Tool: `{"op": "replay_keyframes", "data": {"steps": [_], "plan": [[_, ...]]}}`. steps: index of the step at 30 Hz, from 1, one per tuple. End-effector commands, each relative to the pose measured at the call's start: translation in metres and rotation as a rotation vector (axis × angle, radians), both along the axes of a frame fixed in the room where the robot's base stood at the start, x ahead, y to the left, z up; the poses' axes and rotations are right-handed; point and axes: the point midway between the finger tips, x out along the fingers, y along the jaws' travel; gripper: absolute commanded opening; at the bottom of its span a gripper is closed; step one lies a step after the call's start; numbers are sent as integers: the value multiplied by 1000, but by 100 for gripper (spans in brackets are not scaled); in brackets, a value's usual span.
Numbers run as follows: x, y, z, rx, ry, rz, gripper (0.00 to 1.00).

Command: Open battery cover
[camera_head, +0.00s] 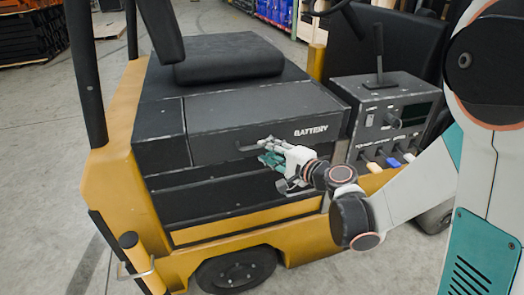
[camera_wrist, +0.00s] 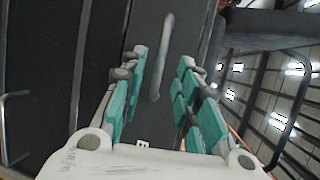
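The battery cover (camera_head: 235,115) is a dark panel on the side of a yellow forklift, marked "BATTERY" in white. It looks closed, sitting flush over the dark body below. A small bar handle (camera_head: 247,148) is on its front face, partly hidden by my fingers. My gripper (camera_head: 266,152) is at the cover's front, beside the handle. In the wrist view the handle (camera_wrist: 164,50) stands between and ahead of the teal finger pads of my gripper (camera_wrist: 163,62), which are apart. A gap shows on both sides of the handle; I see no contact.
A black seat (camera_head: 228,57) rests on top, behind the cover. A control box (camera_head: 390,115) with a lever and coloured switches stands close to the right of my gripper. A black post (camera_head: 87,70) rises at the left. Open concrete floor (camera_head: 45,130) lies left.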

Motion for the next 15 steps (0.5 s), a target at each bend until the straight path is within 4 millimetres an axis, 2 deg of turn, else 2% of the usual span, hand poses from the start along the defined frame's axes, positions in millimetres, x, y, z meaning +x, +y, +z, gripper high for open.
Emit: {"op": "replay_keyframes", "data": {"steps": [6, 15], "plan": [[22, 18, -6, -1, -1, 1, 30], [30, 24, -7, 0, 0, 0, 30]]}}
